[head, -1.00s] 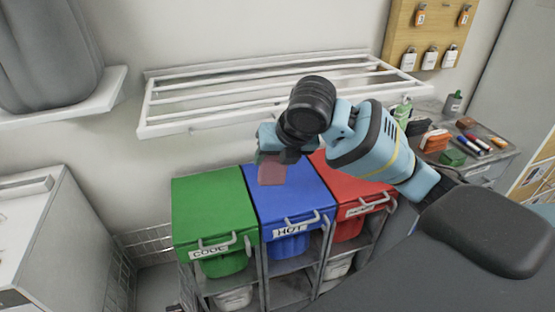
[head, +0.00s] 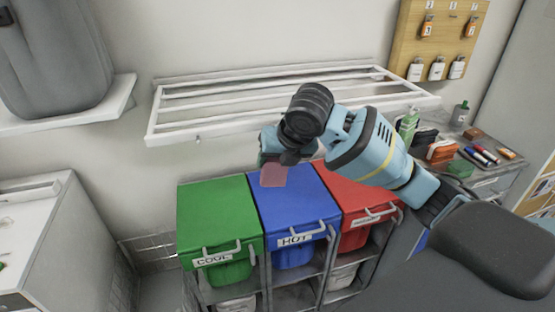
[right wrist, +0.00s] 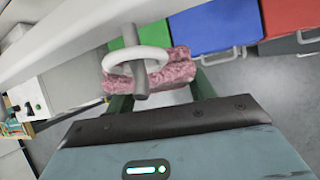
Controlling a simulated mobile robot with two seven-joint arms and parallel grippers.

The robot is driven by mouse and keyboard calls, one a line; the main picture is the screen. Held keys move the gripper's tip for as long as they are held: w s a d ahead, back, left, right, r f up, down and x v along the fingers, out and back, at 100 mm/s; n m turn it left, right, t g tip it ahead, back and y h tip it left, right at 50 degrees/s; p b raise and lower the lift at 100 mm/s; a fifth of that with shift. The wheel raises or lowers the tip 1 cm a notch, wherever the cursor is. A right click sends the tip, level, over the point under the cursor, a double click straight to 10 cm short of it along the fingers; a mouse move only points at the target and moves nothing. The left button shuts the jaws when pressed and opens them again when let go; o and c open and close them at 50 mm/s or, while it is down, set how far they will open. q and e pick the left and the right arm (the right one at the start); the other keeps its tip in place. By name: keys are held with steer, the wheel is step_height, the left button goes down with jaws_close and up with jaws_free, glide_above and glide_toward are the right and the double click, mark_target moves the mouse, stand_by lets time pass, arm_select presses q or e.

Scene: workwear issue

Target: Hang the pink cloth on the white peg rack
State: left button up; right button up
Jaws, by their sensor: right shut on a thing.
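The pink cloth (head: 273,176) hangs below my right gripper (head: 275,158), over the blue bin in the head view. In the right wrist view the right gripper (right wrist: 162,97) is shut on the cloth (right wrist: 172,72), between its dark green fingers. A white ring (right wrist: 157,54) is at the cloth's top. A grey peg (right wrist: 129,38) overlaps this ring; I cannot tell for sure if it passes through. The white peg rack (head: 175,133) is on the wall behind the gripper, with a small peg under its front rail. Its rail crosses the right wrist view. My left gripper is out of view.
Green (head: 215,212), blue (head: 290,205) and red (head: 350,190) lidded bins stand below the rack. A grey container (head: 52,60) sits on a shelf at left. A side table (head: 492,175) at right holds a bottle, markers and small items. A pegboard (head: 440,15) hangs upper right.

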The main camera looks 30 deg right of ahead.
stand_by(0.4)
steer(key=o, duration=1.1)
steer(key=shift+o, duration=0.2)
steer(key=v, duration=0.7)
steer(key=shift+s+r, duration=0.2)
steer(key=shift+r, duration=0.15)
steer(key=s+a+f+m+t+y, duration=0.1)
steer(key=a+f+m, duration=0.3)
steer(key=f, duration=0.5)
steer(key=a+f+m+y, duration=0.2)
steer(key=f+m, duration=0.4)
steer(key=f, duration=0.3)
steer(key=s+a+f+m+t+y, duration=0.1)
steer(key=a+f+m, duration=0.3)
steer(key=f, duration=0.5)
steer(key=s+d+f+m+h, duration=0.1)
steer(key=s+f+m, duration=0.7)
steer(key=s, duration=0.3)
steer(key=s+d+f+m+t+h, duration=0.1)
steer(key=s+f+m, duration=0.7)
steer(key=s, duration=0.3)
steer(key=shift+s+f+h, duration=0.2)
steer(key=shift+s+h, duration=0.1)
steer(key=shift+s, duration=0.1)
